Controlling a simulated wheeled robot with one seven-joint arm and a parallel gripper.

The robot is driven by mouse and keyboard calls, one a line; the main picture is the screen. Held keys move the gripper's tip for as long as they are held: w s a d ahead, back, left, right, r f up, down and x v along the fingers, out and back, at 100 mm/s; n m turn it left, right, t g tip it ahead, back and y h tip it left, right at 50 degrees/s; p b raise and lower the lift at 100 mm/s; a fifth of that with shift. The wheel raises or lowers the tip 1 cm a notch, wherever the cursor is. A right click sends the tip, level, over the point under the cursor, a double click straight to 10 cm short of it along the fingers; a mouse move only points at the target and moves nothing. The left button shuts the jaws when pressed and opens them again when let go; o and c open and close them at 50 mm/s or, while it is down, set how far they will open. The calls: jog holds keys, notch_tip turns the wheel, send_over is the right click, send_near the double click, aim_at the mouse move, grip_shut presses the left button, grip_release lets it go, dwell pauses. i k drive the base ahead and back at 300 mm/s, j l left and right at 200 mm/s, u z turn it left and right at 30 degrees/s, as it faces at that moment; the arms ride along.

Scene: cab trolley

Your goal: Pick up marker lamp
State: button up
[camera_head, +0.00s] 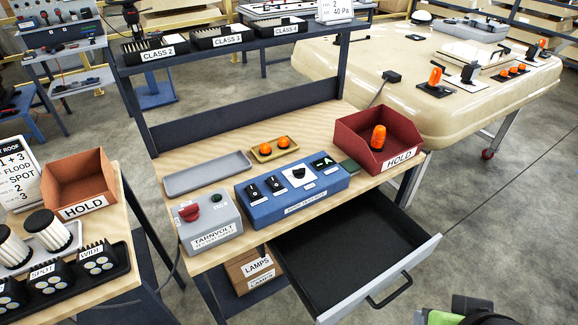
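Several orange lamps are in view, and I cannot tell which one the task calls the marker lamp. Two low orange lamps, the left one (266,149) and the right one (283,142), sit in a small yellow tray (256,159) on the wooden bench. A taller orange lamp (378,137) stands in the red HOLD bin (405,150) at the bench's right end. More orange lamps, one upright (435,76), are on the cream cab roof behind. A green and black part, likely of my arm, shows at the bottom right edge. My gripper's fingertips are not visible.
A blue switch box (318,194) and a grey TARNVOLT box (213,234) line the bench's front. An empty grey tray (200,176) lies behind them. An open drawer (340,262) juts out below. A shelf with CLASS bins (215,40) overhangs the back. Floor at right is clear.

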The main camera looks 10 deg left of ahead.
aim_at(265, 148)
jog(key=j+u, duration=0.3)
jog(key=i+j+u, duration=0.3)
jog(key=j, duration=0.15)
jog(key=j+u, duration=0.35)
jog(key=i+j+u, duration=0.3)
jog(key=k+j, duration=0.05)
jog(key=k, duration=0.05)
